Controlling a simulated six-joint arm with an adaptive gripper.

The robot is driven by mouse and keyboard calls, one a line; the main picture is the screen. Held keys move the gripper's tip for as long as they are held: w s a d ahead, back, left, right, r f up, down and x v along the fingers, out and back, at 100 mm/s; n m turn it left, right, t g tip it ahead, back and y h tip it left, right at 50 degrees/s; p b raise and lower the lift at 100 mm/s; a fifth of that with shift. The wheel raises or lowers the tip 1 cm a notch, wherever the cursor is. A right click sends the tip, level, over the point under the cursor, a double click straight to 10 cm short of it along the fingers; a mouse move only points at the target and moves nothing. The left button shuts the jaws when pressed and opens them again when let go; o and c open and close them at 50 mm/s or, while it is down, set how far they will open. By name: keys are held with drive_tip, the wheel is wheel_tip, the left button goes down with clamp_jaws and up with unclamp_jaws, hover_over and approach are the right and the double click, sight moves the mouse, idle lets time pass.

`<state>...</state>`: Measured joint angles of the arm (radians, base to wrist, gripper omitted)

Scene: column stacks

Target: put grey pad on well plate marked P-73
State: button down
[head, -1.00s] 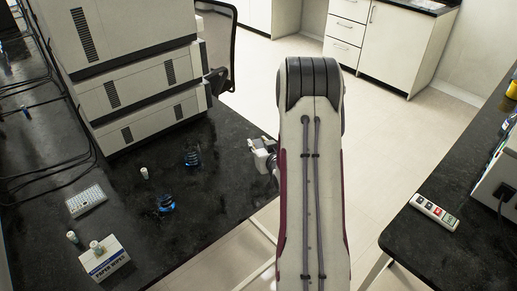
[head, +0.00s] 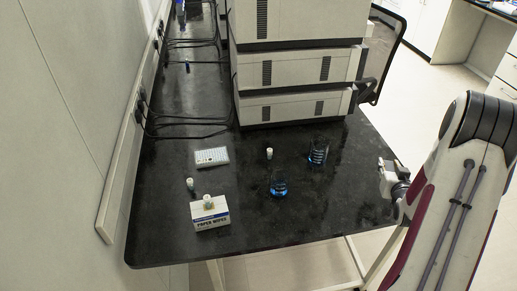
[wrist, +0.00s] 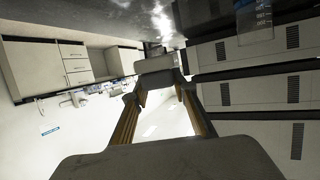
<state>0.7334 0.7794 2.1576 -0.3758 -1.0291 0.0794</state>
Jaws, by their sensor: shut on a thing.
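My gripper (head: 392,180) is at the right edge of the black bench in the head view, well to the right of the well plate. In the wrist view my gripper (wrist: 156,80) is shut on a grey piece (wrist: 155,63), which looks like the grey pad; the fingers partly hide it. In the head view the pad cannot be told apart from the pale gripper end. A white well plate (head: 211,156) lies flat on the bench at left, with nothing seen on top. Its marking is too small to read.
Two glass vessels with blue liquid (head: 279,186) (head: 318,153) and a white-capped vial (head: 269,153) stand between plate and gripper. A paper wipes box (head: 209,213) and another vial (head: 190,184) stand in front of the plate. Stacked instruments (head: 295,70) rise behind.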

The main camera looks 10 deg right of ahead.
drive_tip(key=w+a+n+y, duration=0.2)
drive_tip(key=w+a, duration=0.3)
drive_tip(key=a, duration=0.4)
drive_tip(key=w+a+n+t+y, duration=0.1)
drive_tip(key=w+a+y, duration=0.1)
drive_tip(key=w+a, duration=0.45)
drive_tip(key=w+a+n+y, duration=0.2)
drive_tip(key=w+a, duration=0.2)
drive_tip(key=a, duration=0.6)
wheel_tip(320, 180, up, 3)
drive_tip(key=n+g+y, duration=0.1)
drive_tip(key=n+y, duration=0.3)
drive_tip(key=y, duration=0.1)
hover_over(212, 159)
drive_tip(key=shift+a, duration=0.1)
drive_tip(key=shift+f, duration=0.1)
drive_tip(key=shift+f, duration=3.1)
drive_tip(key=shift+f, duration=1.85)
drive_tip(key=shift+f, duration=0.15)
